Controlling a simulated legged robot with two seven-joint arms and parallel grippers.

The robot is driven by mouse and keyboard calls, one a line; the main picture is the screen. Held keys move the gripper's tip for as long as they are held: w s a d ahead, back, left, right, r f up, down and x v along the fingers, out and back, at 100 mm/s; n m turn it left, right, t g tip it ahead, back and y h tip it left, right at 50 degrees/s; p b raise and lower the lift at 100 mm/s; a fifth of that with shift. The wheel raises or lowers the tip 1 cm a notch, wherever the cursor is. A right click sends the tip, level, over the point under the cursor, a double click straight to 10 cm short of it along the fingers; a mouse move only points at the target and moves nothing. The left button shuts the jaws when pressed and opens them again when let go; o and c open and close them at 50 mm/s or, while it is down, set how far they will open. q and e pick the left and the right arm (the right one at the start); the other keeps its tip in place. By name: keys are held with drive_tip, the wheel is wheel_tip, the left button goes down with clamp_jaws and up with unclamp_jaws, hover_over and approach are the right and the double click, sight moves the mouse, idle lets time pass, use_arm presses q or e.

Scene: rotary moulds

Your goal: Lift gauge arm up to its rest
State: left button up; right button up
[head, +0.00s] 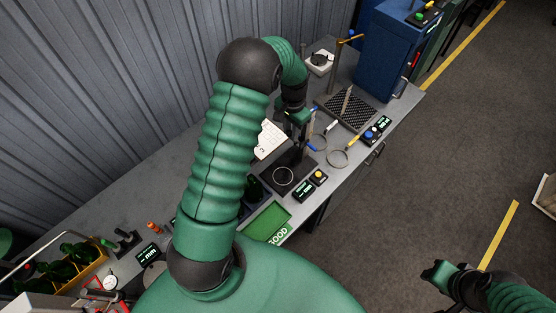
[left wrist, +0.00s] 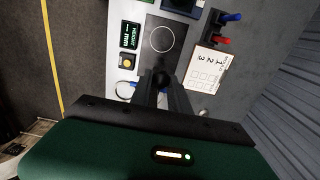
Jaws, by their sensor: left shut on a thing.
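The height gauge's black base plate with a white ring (head: 283,178) lies on the bench and also shows in the left wrist view (left wrist: 160,42). My left gripper (head: 300,118) is beyond the plate in the head view. In the left wrist view its fingers (left wrist: 163,82) are shut on a small dark part at the plate's near end, which I take for the gauge arm. The fingers hide most of it, and its rest cannot be made out. My right gripper (head: 440,273) is over the floor, away from the bench; its jaw gap is unclear.
A height display (head: 302,191) and yellow-button box (head: 319,177) sit beside the plate. A white sheet (head: 268,139), wire rings (head: 337,159), a dark grid mat (head: 345,108) and a green GOOD tray (head: 266,224) are close by. A corrugated wall backs the bench.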

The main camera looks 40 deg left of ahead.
use_arm(q)
drive_tip(key=shift+w+d+r, duration=0.1)
drive_tip(key=shift+w+r, duration=0.1)
drive_tip(key=shift+w, duration=0.55)
drive_tip(key=shift+w+d+r, duration=0.1)
drive_tip(key=shift+w+r, duration=0.05)
drive_tip(key=shift+w, duration=0.55)
drive_tip(key=shift+w+d, duration=0.1)
drive_tip(key=shift+w, duration=1.6)
drive_tip(key=o, duration=1.7)
wheel_tip(320, 180, up, 7)
drive_tip(key=p, duration=0.4)
drive_tip(key=shift+s+f, duration=0.1)
drive_tip(key=shift+f, duration=0.05)
